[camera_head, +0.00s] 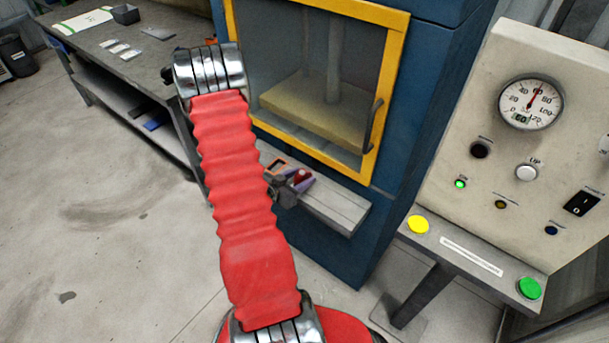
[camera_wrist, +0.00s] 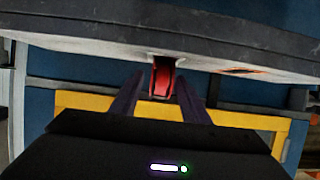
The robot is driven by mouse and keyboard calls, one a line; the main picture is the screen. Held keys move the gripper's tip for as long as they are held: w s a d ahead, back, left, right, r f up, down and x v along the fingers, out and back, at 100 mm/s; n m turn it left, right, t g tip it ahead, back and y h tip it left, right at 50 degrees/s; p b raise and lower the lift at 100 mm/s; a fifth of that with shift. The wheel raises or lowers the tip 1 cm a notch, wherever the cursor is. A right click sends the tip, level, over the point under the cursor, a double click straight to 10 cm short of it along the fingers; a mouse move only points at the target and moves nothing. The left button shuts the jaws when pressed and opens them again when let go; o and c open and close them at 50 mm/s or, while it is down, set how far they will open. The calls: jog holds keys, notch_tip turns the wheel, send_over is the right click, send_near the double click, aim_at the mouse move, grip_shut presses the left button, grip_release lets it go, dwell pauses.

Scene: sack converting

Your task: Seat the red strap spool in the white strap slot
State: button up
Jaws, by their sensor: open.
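The red strap spool (camera_head: 301,174) is on the grey ledge in front of the blue press, small and partly covered in the head view. In the wrist view the red spool (camera_wrist: 164,78) stands upright between the two dark purple fingers of my gripper (camera_wrist: 160,88), with gaps visible on both sides. My gripper (camera_head: 297,182) is open at the ledge in the head view. Whether the spool is seated in anything cannot be told.
An orange-edged item (camera_head: 278,166) lies on the ledge (camera_head: 335,208) beside the spool. The yellow-framed press door (camera_head: 385,85) rises behind it. A control panel (camera_head: 510,140) with gauge and buttons stands right. A workbench (camera_head: 135,60) is left. Open floor lies at left.

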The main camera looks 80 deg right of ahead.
jog(key=v, duration=1)
jog(key=shift+d, duration=0.1)
dwell(0.3)
